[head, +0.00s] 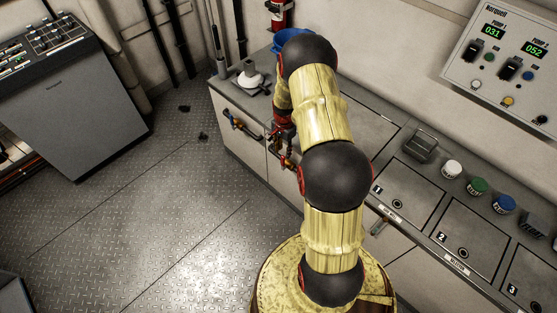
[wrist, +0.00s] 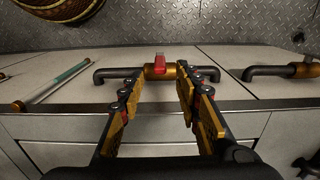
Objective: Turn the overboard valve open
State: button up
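A valve with a brass body and a red handle (wrist: 160,62) sits on a dark bent pipe (wrist: 112,73) on the pale cabinet front, in the middle of the wrist view. I see no label telling whether it is the overboard valve. My gripper (wrist: 160,82) is open, its two fingers spread left and right of the valve. Nothing is held between them; contact with the handle cannot be told. In the head view my gripper is small beside the cabinet front and partly hidden by my arm. Another valve (head: 235,122) shows farther left on the cabinet there.
A second pipe with a brass part (wrist: 285,71) is at the right in the wrist view. A glass tube with brass ends (wrist: 56,85) is at the left. The counter (head: 405,190) carries knobs and hatches.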

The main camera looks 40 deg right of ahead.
aim_at(283, 160)
jog(key=shift+f+b, duration=1.2)
jog(key=shift+f, duration=2.7)
jog(key=shift+c, duration=1.2)
grip_shut()
